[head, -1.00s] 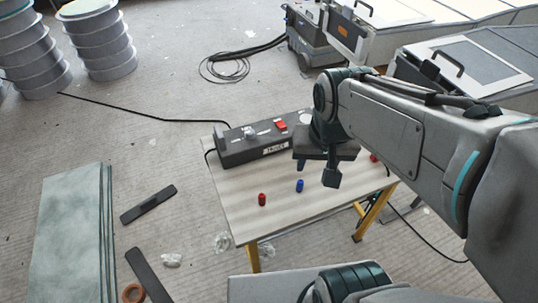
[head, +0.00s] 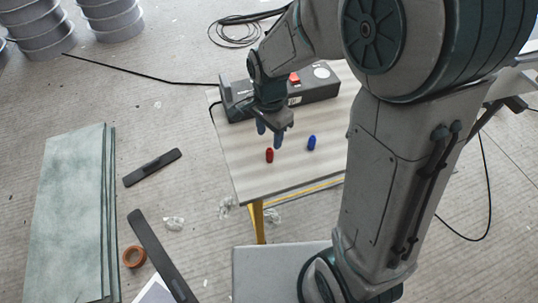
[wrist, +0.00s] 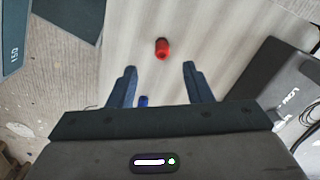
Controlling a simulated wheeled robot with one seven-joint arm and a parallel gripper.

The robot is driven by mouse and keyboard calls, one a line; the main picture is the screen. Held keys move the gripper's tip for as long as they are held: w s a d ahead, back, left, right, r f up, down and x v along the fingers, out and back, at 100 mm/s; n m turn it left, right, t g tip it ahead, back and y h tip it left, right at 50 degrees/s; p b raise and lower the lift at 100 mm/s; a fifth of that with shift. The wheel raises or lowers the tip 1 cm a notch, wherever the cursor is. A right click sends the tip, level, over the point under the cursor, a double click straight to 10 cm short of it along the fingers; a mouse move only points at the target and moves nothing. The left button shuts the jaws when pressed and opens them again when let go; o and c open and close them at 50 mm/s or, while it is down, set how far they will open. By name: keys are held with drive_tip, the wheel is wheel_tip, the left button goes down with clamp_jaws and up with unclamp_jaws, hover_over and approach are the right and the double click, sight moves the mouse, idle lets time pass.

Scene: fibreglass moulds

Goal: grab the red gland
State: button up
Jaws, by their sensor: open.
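The red gland (head: 269,156) stands on the light tabletop near the front left part of the table. In the wrist view the red gland (wrist: 162,49) is ahead of the fingertips, between their lines, with nothing touching it. My gripper (head: 270,138) is open and empty, above the table and just behind the red gland in the head view. Its two fingers also show in the wrist view (wrist: 159,68), spread apart. A blue gland (head: 311,143) stands to the right of the red one; in the wrist view it (wrist: 143,101) shows small between the fingers, partly hidden by the gripper body.
A dark grey box with a red switch (head: 322,84) lies along the table's back edge, close behind my gripper. The table (head: 250,185) is bare around the glands. Grey-green sheets (head: 68,215), dark strips and a tape roll (head: 134,257) lie on the floor at left.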

sight(270, 149)
wheel_tip(270, 149, down, 8)
drive_tip(key=shift+w+r+b, duration=0.1)
drive_tip(key=shift+w+b, duration=0.05)
drive_tip(key=shift+b, duration=0.25)
clamp_jaws()
